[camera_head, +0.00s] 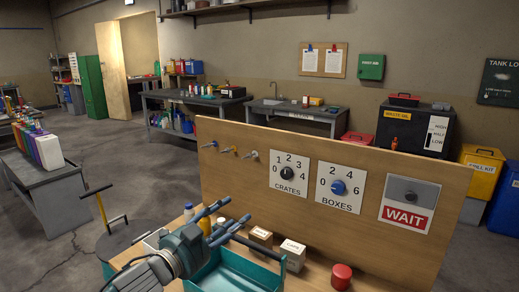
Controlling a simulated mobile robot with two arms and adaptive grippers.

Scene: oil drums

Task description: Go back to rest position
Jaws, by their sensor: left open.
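My left gripper (237,212) reaches in from the bottom left of the head view. Its two dark fingers are apart, with nothing seen between them. It is above or in front of a teal tray (235,270) on the wooden bench; the exact gap cannot be told. My right gripper is not in view.
An upright wooden panel (235,190) carries the CRATES dial (287,173), BOXES dial (338,187) and WAIT sign (405,217). A drum (125,238) stands left. Floor at left is partly clear.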

